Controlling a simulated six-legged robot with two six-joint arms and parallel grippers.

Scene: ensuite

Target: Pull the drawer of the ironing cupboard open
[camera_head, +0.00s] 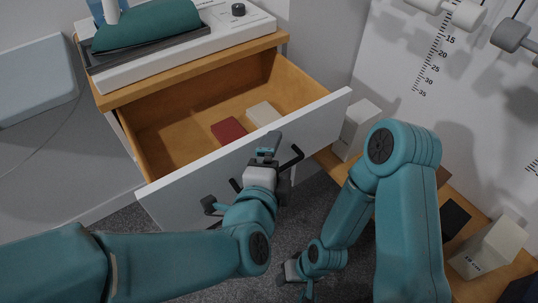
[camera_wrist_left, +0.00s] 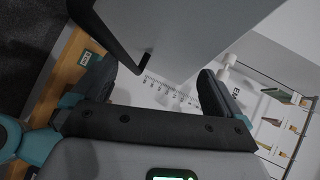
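The drawer (camera_head: 240,155) of the ironing cupboard is pulled well out, its wooden inside exposed. A dark red box (camera_head: 229,131) and a white box (camera_head: 263,114) lie in it. Its pale front also fills the top of the left wrist view (camera_wrist_left: 200,30). The black bar handle (camera_head: 293,157) is on the front, partly hidden by my left gripper (camera_head: 243,178). In the left wrist view the gripper (camera_wrist_left: 158,85) has its fingers wide apart, and the handle (camera_wrist_left: 112,40) shows beyond them, not clamped. My right gripper (camera_head: 291,270) is low by the floor; its fingers are unclear.
A board with a teal cloth (camera_head: 146,25) and a white panel with a knob (camera_head: 239,9) sit on the cupboard top (camera_head: 185,73). White blocks (camera_head: 358,125) stand on a low wooden shelf at right. Grey carpet lies below the drawer.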

